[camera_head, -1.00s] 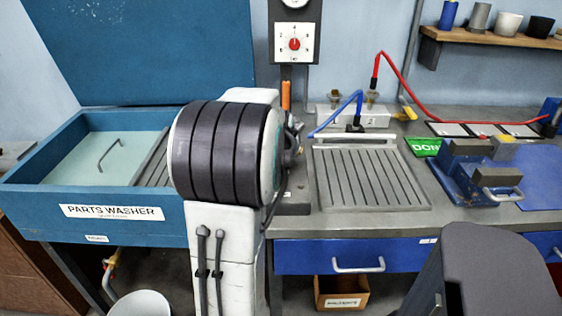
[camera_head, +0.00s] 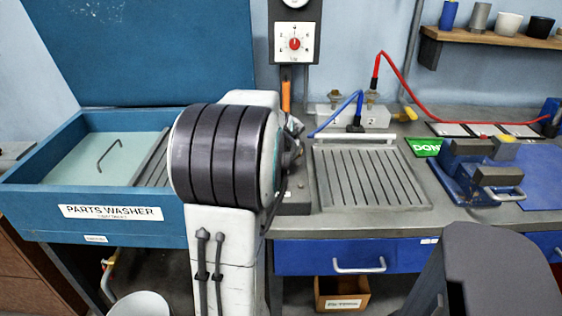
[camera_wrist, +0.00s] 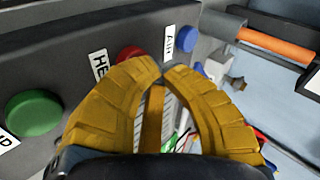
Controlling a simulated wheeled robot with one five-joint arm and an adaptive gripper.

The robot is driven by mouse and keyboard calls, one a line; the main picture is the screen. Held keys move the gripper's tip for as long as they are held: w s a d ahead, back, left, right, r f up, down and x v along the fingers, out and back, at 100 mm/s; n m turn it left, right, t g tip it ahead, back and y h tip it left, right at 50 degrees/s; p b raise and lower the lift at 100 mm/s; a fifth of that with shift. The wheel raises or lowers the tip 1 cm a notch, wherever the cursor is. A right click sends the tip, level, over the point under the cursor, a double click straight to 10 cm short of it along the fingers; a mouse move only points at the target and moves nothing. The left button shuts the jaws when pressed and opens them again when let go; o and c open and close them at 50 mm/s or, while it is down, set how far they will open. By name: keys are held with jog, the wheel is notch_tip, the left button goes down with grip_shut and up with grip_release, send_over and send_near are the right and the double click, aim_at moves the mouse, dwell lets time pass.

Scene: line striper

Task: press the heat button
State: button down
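The heat button is a red round button (camera_wrist: 130,55), partly hidden behind my left finger in the wrist view. It sits on a dark panel (camera_wrist: 60,45) beside a white label (camera_wrist: 99,66) of which only "HE" shows. My gripper (camera_wrist: 164,70) has yellow fingers whose tips come together just right of the red button. It looks shut and empty. I cannot tell whether a finger touches the button. In the head view my arm hides the gripper and the buttons.
On the same panel are a green button (camera_wrist: 33,113) at left and a blue button (camera_wrist: 186,39) by an "AIR" label (camera_wrist: 168,40). An orange-handled tool (camera_wrist: 270,45) is at upper right. The head view shows a blue parts washer (camera_head: 60,215) and a grooved tray (camera_head: 372,178).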

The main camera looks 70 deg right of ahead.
dwell(0.5)
jog(key=shift+r+p, duration=0.55)
jog(key=shift+r, duration=0.2)
jog(key=shift+r, duration=0.15)
notch_tip(320, 180, up, 6)
jog(key=p, duration=0.4)
dwell(0.7)
